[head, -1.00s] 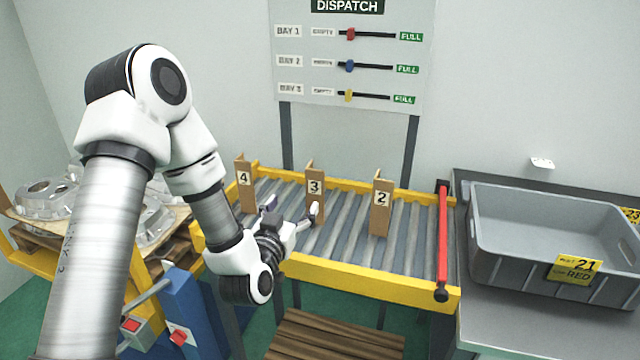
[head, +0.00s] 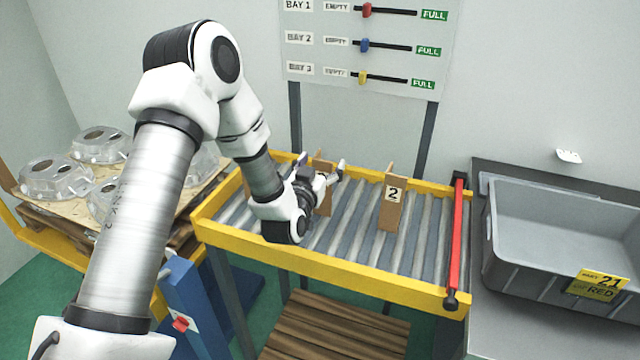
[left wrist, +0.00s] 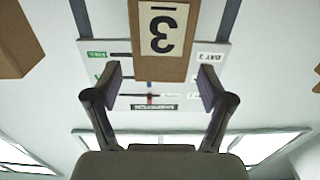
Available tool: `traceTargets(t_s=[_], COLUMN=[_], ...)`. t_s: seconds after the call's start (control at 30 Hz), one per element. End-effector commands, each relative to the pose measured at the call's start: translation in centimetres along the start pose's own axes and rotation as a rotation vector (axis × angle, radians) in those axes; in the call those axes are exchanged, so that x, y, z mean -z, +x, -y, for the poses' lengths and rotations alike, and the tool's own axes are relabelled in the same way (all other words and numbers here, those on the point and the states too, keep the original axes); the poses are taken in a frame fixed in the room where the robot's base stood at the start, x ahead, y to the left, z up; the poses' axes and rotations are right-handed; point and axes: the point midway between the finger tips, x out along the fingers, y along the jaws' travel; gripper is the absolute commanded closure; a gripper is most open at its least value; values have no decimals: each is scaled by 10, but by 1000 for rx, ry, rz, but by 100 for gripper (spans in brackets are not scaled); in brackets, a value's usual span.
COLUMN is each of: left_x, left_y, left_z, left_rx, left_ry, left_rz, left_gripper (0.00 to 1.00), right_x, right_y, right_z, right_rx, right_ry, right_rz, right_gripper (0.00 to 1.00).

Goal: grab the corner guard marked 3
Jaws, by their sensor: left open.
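The corner guard marked 3 (head: 325,208) stands upright on the roller conveyor (head: 349,215), brown with a white label. In the head view my left gripper (head: 322,170) covers most of it, label included. In the left wrist view the guard (left wrist: 163,66) shows its 3 upside down, and its top end lies between my two open fingers (left wrist: 160,88) in the picture. A gap shows on each side, with no finger touching it. The guard marked 2 (head: 392,205) stands to its right. The guard marked 4 is hidden in the head view. My right gripper is out of view.
Yellow rails edge the conveyor, with a red bar (head: 455,240) at its right end. A grey crate (head: 520,255) stands on the table at the right. Castings (head: 55,178) lie on a pallet at the left. A dispatch board (head: 370,45) hangs behind.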

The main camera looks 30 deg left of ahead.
Motion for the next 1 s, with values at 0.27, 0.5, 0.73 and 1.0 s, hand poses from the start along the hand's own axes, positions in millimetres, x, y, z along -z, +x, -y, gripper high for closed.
traceTargets(t_s=[0.27,0.5,0.73,1.0], left_x=[0,0,11,34], left_y=[0,0,0,-14], left_z=[0,0,0,-10], left_rx=[0,0,2,-4], left_ry=[0,0,0,1], left_rz=[0,1,-3,1], left_gripper=[89,90,90,90], right_x=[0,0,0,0], right_y=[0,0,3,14], right_z=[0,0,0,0], right_rx=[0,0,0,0], right_ry=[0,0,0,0], right_rz=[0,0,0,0], right_gripper=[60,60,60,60])
